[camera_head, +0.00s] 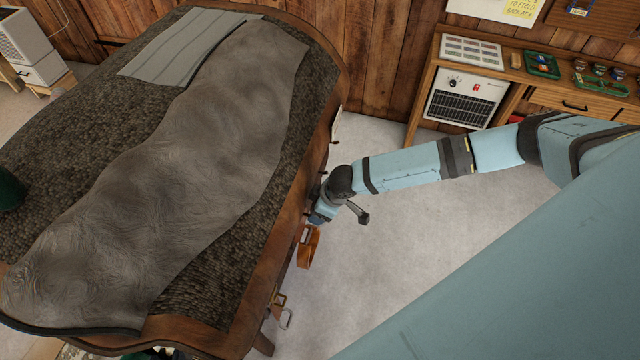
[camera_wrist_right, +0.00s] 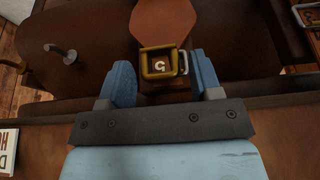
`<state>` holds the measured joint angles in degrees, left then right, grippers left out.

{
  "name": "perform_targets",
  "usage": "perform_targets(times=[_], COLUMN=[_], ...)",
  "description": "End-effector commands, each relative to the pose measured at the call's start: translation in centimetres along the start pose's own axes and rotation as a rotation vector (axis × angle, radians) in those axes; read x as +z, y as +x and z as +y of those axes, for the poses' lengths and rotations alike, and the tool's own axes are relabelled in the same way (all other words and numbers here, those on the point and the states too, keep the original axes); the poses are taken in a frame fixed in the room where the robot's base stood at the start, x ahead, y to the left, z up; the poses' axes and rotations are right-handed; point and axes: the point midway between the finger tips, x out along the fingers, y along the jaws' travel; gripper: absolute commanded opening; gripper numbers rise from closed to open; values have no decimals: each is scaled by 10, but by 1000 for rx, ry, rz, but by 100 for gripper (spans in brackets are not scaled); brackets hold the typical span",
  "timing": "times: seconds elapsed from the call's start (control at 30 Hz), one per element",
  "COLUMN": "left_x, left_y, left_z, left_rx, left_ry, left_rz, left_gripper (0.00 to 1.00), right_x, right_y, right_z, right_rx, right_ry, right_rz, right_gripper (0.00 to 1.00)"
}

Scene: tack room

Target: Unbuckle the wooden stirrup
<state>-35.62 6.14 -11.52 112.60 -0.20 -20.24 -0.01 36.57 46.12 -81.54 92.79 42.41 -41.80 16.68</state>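The wooden stirrup (camera_head: 309,249) hangs low on the right side of the long wooden stand, just below my right gripper (camera_head: 318,215). In the right wrist view a square brass buckle (camera_wrist_right: 145,64) with a pale mark inside sits on a brown leather strap. The two blue fingers of my right gripper (camera_wrist_right: 161,78) are spread on either side of the buckle, with a narrow gap each side. Whether a finger touches it is hard to tell. The stirrup is not clearly made out in the wrist view. My left gripper is not in view.
A dark woven pad (camera_head: 215,290) and a grey hide (camera_head: 150,200) cover the stand's top. Another buckled strap end (camera_head: 282,310) hangs nearer the front. A wooden workbench (camera_head: 422,95) with a heater (camera_head: 465,98) stands at the back right. The pale floor (camera_head: 400,260) between is clear.

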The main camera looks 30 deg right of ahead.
Motion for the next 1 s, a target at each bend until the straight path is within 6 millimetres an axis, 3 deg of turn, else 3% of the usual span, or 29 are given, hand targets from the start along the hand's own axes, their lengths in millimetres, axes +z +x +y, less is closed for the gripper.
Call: perform_targets(times=[0.27,0.43,0.8,1.0], left_x=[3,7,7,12], left_y=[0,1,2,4], left_z=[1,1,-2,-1], left_rx=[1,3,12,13], left_ry=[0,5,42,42], left_rz=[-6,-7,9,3], left_gripper=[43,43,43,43], right_x=[1,1,2,1], right_y=[0,-14,-96,-127], right_z=[0,0,0,0], right_rx=[-1,-1,1,1], right_ry=[0,0,-1,-1], right_rz=[-1,0,1,0], right_gripper=[58,58,58,58])
